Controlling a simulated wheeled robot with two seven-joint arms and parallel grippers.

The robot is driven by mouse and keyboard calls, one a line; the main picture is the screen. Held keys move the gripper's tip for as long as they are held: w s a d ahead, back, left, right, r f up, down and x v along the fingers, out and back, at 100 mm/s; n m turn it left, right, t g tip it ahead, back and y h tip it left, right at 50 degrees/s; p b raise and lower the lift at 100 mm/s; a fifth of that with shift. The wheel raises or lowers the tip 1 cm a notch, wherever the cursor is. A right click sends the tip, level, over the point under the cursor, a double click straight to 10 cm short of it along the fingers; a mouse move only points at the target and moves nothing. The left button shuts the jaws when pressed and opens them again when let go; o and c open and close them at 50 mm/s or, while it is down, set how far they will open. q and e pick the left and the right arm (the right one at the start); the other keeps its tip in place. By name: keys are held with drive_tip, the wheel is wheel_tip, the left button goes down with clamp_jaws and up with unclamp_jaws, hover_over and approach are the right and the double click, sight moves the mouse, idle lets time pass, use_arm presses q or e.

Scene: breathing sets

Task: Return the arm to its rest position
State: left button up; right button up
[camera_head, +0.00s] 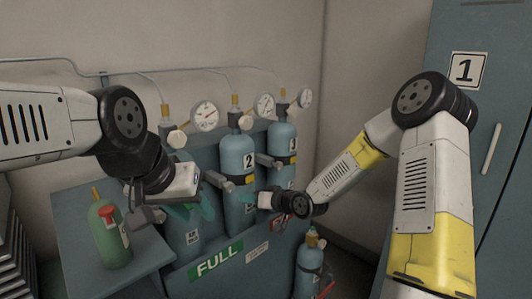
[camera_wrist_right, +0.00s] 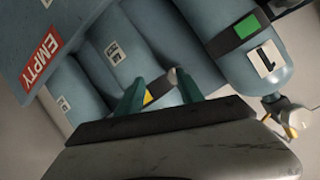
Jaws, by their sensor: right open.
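My left gripper (camera_head: 193,208) is in front of the leftmost blue cylinder (camera_head: 186,238) in the head view. Its green fingers stand apart, and the arm hides the upper part of that cylinder. My right arm comes in from the right, bent at the elbow. Its gripper (camera_head: 262,201) points left, close to cylinders 2 (camera_head: 238,165) and 3 (camera_head: 281,143); its fingers are hard to make out there. In the right wrist view its two green fingers (camera_wrist_right: 160,90) are apart with nothing gripped, and blue cylinders lie beyond them.
The rack bears a FULL sign (camera_head: 216,261) and an EMPTY sign (camera_wrist_right: 39,61). A green bottle (camera_head: 109,236) stands on the left ledge. A small blue cylinder (camera_head: 309,268) is low beside the rack. Gauges (camera_head: 205,116) line the wall. A locker (camera_head: 500,60) stands right.

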drive_tip(key=s+d+r+m+g+h, duration=0.1)
drive_tip(key=s+d+r+h, duration=0.3)
drive_tip(key=s+d+r, duration=0.3)
drive_tip(key=s+d+r+h, duration=0.4)
drive_tip(key=s+d+r, duration=0.1)
drive_tip(key=d, duration=0.4)
drive_tip(key=s+d+r+m+g, duration=0.1)
drive_tip(key=s+d+r, duration=0.1)
drive_tip(key=s, duration=0.7)
drive_tip(key=s+d+r+m+g, duration=0.1)
drive_tip(key=s+r, duration=0.2)
drive_tip(key=s, duration=0.7)
drive_tip(key=shift+s+d+y, duration=0.3)
drive_tip(key=shift+d, duration=0.05)
drive_tip(key=shift+r, duration=0.1)
